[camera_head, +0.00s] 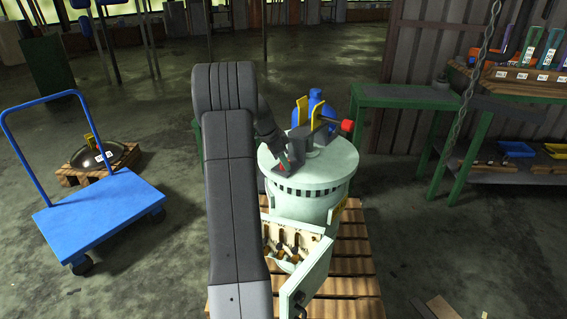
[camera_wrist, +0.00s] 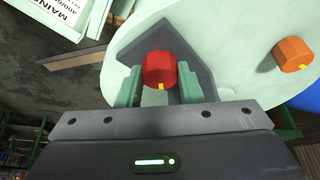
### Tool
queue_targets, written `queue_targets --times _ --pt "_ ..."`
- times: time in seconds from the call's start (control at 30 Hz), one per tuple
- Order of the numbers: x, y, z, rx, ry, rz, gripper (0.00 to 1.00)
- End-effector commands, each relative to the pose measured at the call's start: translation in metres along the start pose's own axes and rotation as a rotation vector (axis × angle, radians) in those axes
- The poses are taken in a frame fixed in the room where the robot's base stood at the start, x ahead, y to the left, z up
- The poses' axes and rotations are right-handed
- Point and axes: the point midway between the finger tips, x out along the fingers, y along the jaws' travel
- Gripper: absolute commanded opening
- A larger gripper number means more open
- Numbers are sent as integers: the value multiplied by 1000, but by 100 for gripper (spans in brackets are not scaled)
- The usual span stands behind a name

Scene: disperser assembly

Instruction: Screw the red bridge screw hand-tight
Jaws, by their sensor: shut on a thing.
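The red bridge screw (camera_wrist: 158,69) has a red many-sided head with a small yellow mark. My gripper (camera_wrist: 160,84) is shut on it, with one green finger on each side of the head. The screw is over a dark grey bracket (camera_wrist: 190,50) on the pale green round lid (camera_wrist: 125,50).
An orange knob (camera_wrist: 293,54) is on the lid's right in the wrist view. The vessel stands on a wooden pallet (camera_head: 350,262), with an open cabinet door (camera_head: 312,275) in front. A blue cart (camera_head: 98,215) stands left.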

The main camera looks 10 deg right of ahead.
Motion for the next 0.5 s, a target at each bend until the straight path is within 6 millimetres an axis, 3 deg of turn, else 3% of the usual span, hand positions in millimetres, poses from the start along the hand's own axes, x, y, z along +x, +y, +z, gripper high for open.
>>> queue_targets --times 0.5 --pt "-2 -4 -2 453 -1 187 10"
